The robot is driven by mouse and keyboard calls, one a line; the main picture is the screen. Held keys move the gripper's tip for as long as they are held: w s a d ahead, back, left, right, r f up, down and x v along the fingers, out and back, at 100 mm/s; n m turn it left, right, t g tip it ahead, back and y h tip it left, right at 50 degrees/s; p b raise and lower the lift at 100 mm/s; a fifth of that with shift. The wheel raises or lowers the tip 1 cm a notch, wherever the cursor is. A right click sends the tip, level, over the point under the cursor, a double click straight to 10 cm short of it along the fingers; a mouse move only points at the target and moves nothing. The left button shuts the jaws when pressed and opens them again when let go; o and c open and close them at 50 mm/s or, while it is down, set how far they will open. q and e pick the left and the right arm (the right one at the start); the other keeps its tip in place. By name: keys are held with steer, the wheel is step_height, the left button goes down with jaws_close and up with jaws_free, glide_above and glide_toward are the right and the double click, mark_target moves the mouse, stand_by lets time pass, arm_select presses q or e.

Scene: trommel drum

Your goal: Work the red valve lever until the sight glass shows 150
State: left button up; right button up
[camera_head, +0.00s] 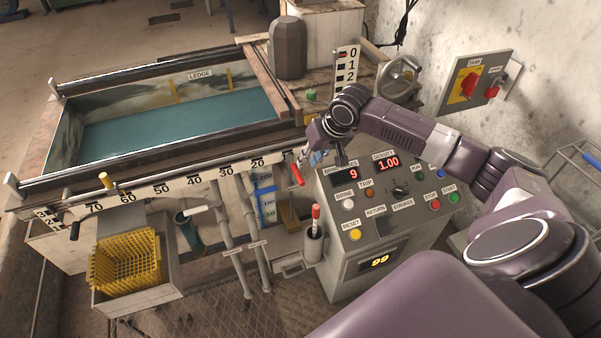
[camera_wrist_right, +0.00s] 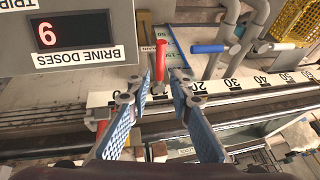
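The red valve lever (camera_head: 297,174) slants down below the tank's front rail. In the right wrist view the red lever (camera_wrist_right: 160,60) lies just beyond and between the fingertips. My right gripper (camera_head: 315,155) is over the lever, partly hidden by its own wrist. In the wrist view its blue-padded fingers (camera_wrist_right: 163,82) are spread apart, with nothing clearly held. The sight glass, a blue and white graduated strip (camera_head: 265,200), stands below and left of the lever. Its level is too small to read surely. My left gripper is not in view.
A red-tipped handle (camera_head: 315,213) stands upright in front. A numbered rail (camera_head: 178,184) and pipes lie left, with a yellow basket (camera_head: 126,262).

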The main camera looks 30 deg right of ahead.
mark_target(299, 174)
steer(key=b+x, duration=0.1)
steer(key=x, duration=0.5)
steer(key=shift+w+f, duration=0.1)
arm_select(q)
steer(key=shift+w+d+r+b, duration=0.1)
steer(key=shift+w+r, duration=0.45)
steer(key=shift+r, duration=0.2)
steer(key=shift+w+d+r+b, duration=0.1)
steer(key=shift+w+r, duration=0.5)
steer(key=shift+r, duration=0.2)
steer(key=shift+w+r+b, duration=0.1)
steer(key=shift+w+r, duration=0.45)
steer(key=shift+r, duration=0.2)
arm_select(e)
steer(key=shift+w+a+f, duration=0.1)
steer(key=shift+w+f, duration=0.2)
steer(key=shift+f, duration=0.35)
steer(key=shift+c, duration=0.2)
jaws_close()
